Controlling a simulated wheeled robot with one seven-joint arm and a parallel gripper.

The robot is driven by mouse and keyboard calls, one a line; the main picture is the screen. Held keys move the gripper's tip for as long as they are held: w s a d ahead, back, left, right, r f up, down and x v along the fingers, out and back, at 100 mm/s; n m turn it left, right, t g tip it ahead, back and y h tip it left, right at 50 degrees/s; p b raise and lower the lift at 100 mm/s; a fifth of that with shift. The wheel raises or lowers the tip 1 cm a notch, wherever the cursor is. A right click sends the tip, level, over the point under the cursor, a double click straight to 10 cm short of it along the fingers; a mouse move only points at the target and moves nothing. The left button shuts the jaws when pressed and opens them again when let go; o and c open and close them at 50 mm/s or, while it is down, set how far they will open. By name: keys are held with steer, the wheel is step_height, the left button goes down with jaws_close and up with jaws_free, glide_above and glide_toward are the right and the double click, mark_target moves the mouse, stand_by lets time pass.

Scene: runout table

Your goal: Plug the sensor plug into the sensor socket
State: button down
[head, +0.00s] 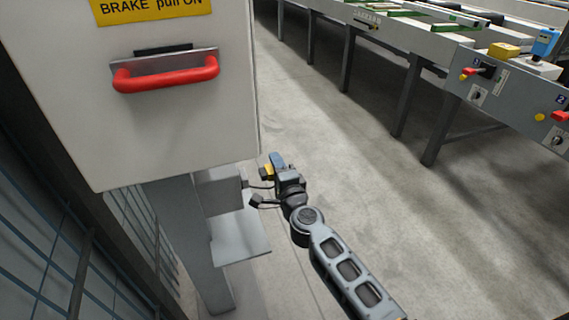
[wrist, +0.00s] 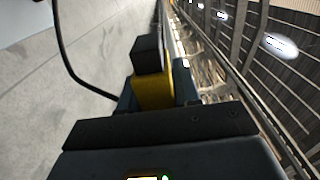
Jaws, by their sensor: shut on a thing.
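My gripper (head: 275,165) is shut on the sensor plug, which has a yellow body (wrist: 153,92) and a black block-shaped end (wrist: 147,52). In the head view the yellow plug (head: 266,172) shows small between the blue-grey fingers, to the right of the grey box under the cabinet. In the wrist view the fingers (wrist: 155,90) stand on either side of it. A black cable (wrist: 62,50) curves at the left of the wrist view. I cannot make out the sensor socket for certain. A small dark part (head: 244,178) shows at the grey box's right edge, apart from the plug.
The white cabinet (head: 190,125) with a red brake handle (head: 167,74) overhangs the grey box (head: 219,190) and a grey shelf (head: 240,235). A mesh fence (head: 40,235) stands left. A conveyor with controls (head: 510,90) stands right. Open floor (head: 345,140) lies between.

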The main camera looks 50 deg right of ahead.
steer(key=shift+w+a, duration=0.6)
steer(key=shift+a, duration=0.25)
steer(key=shift+w+a+r+p, duration=0.1)
steer(key=shift+w+a+p, duration=0.35)
steer(key=shift+a, duration=0.2)
steer(key=shift+w+a+p, duration=0.3)
steer(key=shift+w+a, duration=0.1)
steer(key=shift+a, duration=0.2)
stand_by(2.0)
steer(key=c, duration=0.7)
jaws_free()
steer(key=shift+c, duration=0.2)
steer(key=shift+s, duration=0.1)
steer(key=shift+p+v, duration=0.4)
steer(key=shift+v, duration=3.45)
